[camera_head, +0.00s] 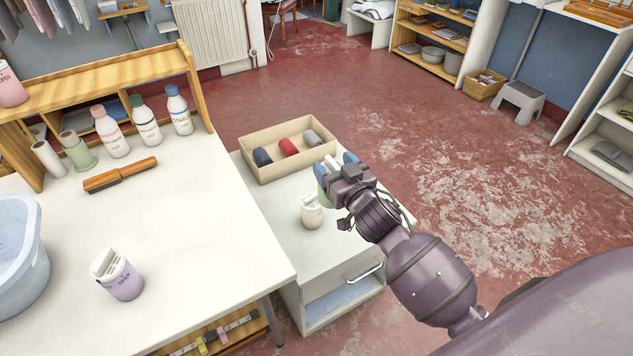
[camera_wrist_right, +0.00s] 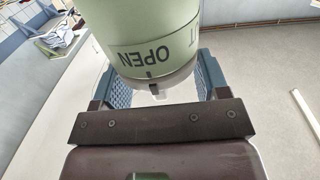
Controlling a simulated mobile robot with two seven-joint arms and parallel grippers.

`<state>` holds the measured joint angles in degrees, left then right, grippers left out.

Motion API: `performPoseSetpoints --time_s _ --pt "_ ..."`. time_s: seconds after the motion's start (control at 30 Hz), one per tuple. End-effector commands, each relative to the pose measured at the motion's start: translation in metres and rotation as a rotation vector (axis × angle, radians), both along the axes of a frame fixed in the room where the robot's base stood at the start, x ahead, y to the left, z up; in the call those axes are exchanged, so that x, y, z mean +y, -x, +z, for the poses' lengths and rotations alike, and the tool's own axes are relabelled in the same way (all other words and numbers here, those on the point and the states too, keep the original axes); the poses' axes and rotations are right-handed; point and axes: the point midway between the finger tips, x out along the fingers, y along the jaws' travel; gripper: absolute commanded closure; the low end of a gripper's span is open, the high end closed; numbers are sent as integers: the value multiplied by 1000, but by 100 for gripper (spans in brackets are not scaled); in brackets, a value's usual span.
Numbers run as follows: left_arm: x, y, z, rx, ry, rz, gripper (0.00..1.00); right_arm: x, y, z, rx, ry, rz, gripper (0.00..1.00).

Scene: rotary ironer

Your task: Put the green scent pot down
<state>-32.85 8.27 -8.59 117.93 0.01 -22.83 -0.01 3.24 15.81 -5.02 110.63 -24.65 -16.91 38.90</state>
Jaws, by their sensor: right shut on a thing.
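My right gripper (camera_head: 336,165) is shut on the green scent pot (camera_head: 321,194), over the low white cabinet (camera_head: 270,205). Most of the pot is hidden behind the gripper in the head view. In the right wrist view the pot (camera_wrist_right: 155,30) fills the space between the blue fingers, and its "OPEN" lettering shows upside down. I cannot tell whether its base touches the cabinet top. A cream scent pot (camera_head: 312,212) stands on the cabinet, just in front of the gripper. A lilac scent pot (camera_head: 122,278) stands on the white table. My left gripper is not in view.
A beige tray (camera_head: 262,172) with several rolled cloths lies at the back of the cabinet. Several bottles (camera_head: 145,122) and a wooden-handled brush (camera_head: 120,175) are on the white table (camera_head: 190,250). A pale blue basin (camera_head: 20,255) is at the left. The cabinet's front left top is bare.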

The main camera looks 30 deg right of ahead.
Motion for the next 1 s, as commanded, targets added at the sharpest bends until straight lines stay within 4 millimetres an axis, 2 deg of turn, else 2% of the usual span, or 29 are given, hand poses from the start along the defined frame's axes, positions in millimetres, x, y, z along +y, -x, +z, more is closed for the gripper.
performPoseSetpoints --time_s 0.03,0.2,0.3,0.4,0.53,0.63,1.0 --pt "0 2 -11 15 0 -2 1 -20 -21 -17 9 6 -9 69" --pt "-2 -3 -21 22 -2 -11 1 -82 -75 -29 7 4 -45 69" --pt "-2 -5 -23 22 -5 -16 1 -112 -98 -29 6 3 -69 69" --pt "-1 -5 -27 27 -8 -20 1 -133 -113 -27 5 1 -87 69" --pt "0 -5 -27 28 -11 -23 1 -148 -123 -24 3 -1 -100 69" --pt "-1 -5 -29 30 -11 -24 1 -152 -125 -34 5 -2 -104 69" --pt "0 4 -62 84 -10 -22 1 -151 -123 -117 13 -3 -105 69"
